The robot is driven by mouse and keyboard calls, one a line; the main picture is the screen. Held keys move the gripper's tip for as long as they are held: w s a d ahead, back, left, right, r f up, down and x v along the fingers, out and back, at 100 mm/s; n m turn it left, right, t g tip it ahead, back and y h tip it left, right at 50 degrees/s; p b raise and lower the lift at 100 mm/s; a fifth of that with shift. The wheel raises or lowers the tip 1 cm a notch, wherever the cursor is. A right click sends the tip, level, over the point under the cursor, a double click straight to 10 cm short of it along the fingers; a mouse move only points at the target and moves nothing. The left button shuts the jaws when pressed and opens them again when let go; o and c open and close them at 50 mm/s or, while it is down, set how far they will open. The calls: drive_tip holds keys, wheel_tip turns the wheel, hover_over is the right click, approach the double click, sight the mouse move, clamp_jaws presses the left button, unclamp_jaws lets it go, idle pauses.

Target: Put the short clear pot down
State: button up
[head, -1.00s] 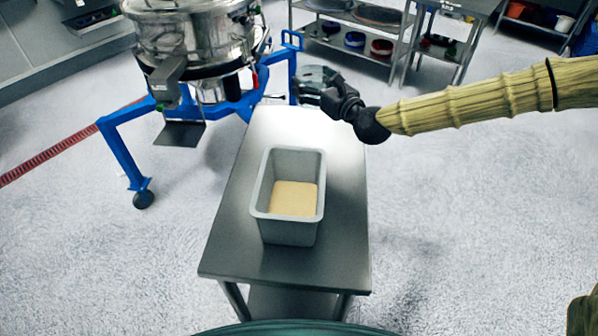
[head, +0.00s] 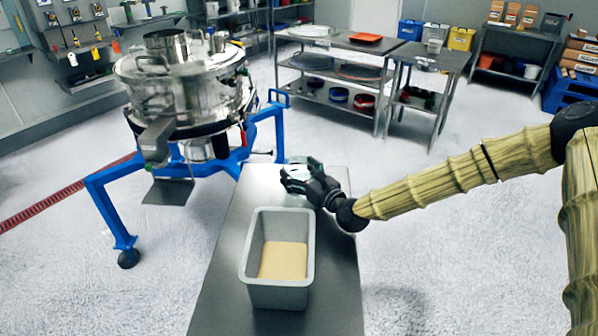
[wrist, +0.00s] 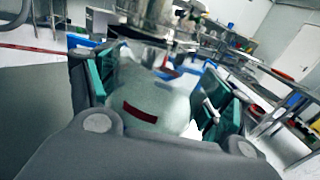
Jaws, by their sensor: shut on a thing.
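The short clear pot (wrist: 150,95) sits between the teal fingers of my gripper (wrist: 160,100) in the wrist view. It is see-through and has a red mark on its side. In the head view my gripper (head: 293,182) is shut on the pot over the far end of the steel table (head: 215,285). The pot is small and partly hidden by the fingers there. I cannot tell whether its base touches the tabletop.
A grey bin (head: 275,300) with tan powder (head: 283,260) stands on the table nearer to me. The metal sifter (head: 185,85) on its blue wheeled frame (head: 110,200) is at the left. Steel shelving (head: 335,75) stands behind. The tabletop between bin and gripper is bare.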

drive_tip(key=shift+f, duration=0.3)
drive_tip(key=o, duration=1.1)
drive_tip(key=shift+r, duration=0.1)
drive_tip(key=shift+r, duration=0.15)
drive_tip(key=b+v, duration=0.2)
drive_tip(key=v, duration=1)
